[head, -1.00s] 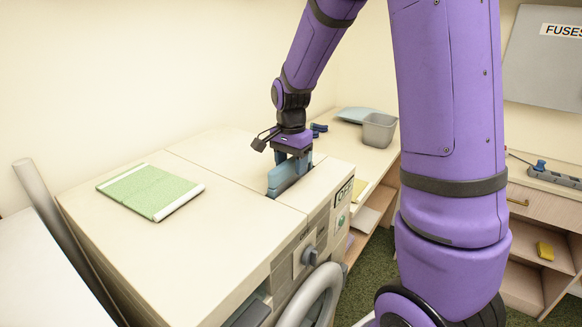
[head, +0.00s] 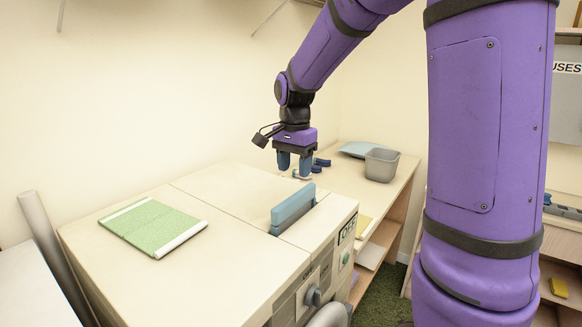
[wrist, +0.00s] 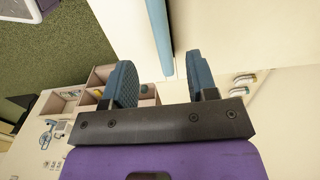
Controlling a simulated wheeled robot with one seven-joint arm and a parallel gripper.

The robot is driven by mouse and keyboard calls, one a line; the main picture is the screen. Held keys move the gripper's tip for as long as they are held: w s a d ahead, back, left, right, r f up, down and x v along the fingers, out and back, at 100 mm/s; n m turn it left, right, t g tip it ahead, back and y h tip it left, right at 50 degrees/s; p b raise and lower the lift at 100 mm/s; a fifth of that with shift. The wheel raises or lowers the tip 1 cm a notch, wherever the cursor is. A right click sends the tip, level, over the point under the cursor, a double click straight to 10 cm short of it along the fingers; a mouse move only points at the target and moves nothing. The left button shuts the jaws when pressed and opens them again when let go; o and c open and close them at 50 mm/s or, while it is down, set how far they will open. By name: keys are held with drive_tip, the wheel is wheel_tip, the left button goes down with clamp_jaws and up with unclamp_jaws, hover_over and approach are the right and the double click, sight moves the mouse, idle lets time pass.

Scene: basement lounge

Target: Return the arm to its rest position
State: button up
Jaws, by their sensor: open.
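My purple arm reaches in from the top right of the head view. My gripper (head: 293,164) hangs above the white cabinet, open and empty, with its two blue fingers apart. A blue block-like piece (head: 293,209) stands upright in a slot at the right end of the cabinet top (head: 240,190). The gripper is above and behind it, clear of it. In the wrist view the two fingers (wrist: 163,83) are spread with nothing between them, and the blue piece (wrist: 164,38) shows beyond them.
A green pad (head: 153,226) lies on the cabinet top at left. A grey bin (head: 381,164) and a light blue tray (head: 357,150) stand on the wooden counter behind. A knob (head: 313,297) is on the cabinet front. A grey tube (head: 48,245) leans at far left.

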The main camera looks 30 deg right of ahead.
drive_tip(key=s+a+r+n+t, duration=0.1)
drive_tip(key=s+n, duration=0.3)
drive_tip(key=s, duration=0.4)
drive_tip(key=s+a+r+n+t, duration=0.2)
drive_tip(key=s+a+r+n, duration=0.1)
drive_tip(key=s, duration=0.5)
drive_tip(key=s+a+r+n+t, duration=0.2)
drive_tip(key=s+r+n, duration=0.1)
drive_tip(key=s+n, duration=0.3)
drive_tip(key=shift+s+a+r+n, duration=0.2)
drive_tip(key=shift+s+r+n, duration=0.15)
drive_tip(key=shift+s, duration=0.9)
